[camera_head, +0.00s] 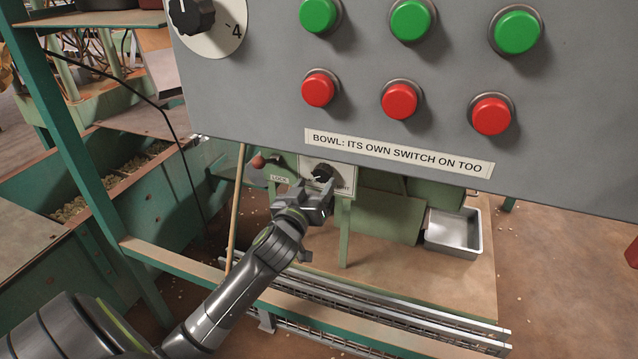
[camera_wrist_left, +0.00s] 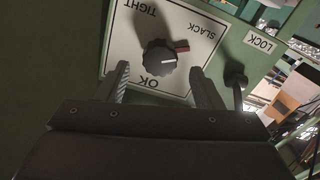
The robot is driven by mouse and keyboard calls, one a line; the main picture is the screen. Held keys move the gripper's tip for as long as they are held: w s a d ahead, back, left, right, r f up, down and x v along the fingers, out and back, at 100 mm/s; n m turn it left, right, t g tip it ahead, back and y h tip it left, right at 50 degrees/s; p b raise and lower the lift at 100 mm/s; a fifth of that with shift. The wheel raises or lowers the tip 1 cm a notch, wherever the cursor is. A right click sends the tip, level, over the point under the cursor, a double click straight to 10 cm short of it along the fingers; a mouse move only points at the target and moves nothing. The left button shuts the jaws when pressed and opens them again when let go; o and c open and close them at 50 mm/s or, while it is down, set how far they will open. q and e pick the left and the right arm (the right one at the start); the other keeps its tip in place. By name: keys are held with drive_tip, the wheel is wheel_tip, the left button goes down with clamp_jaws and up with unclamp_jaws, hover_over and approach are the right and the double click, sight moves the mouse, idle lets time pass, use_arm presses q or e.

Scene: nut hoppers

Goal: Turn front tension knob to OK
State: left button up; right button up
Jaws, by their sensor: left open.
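The front tension knob (camera_wrist_left: 157,57) is a dark round knob on a white plate (camera_wrist_left: 125,42) marked TIGHT, SLACK and OK. In the left wrist view the lettering is upside down, with OK below the knob. In the head view the knob (camera_head: 323,172) shows under the grey panel. My left gripper (camera_wrist_left: 160,68) is open, with one finger on each side of the knob and visible gaps. In the head view, the gripper (camera_head: 314,194) is just below the knob.
The grey control panel (camera_head: 256,100) with green and red buttons hangs above my left gripper. A LOCK label (camera_wrist_left: 262,42) and a dark lever (camera_wrist_left: 236,78) are beside the plate. A metal tray (camera_head: 455,250) stands at right; a green frame post (camera_head: 75,130) is at left.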

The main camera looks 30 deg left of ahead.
sight(321, 176)
use_arm(q)
drive_tip(key=shift+b+x, duration=0.3)
drive_tip(key=shift+x, duration=1.45)
drive_tip(key=shift+c, duration=0.4)
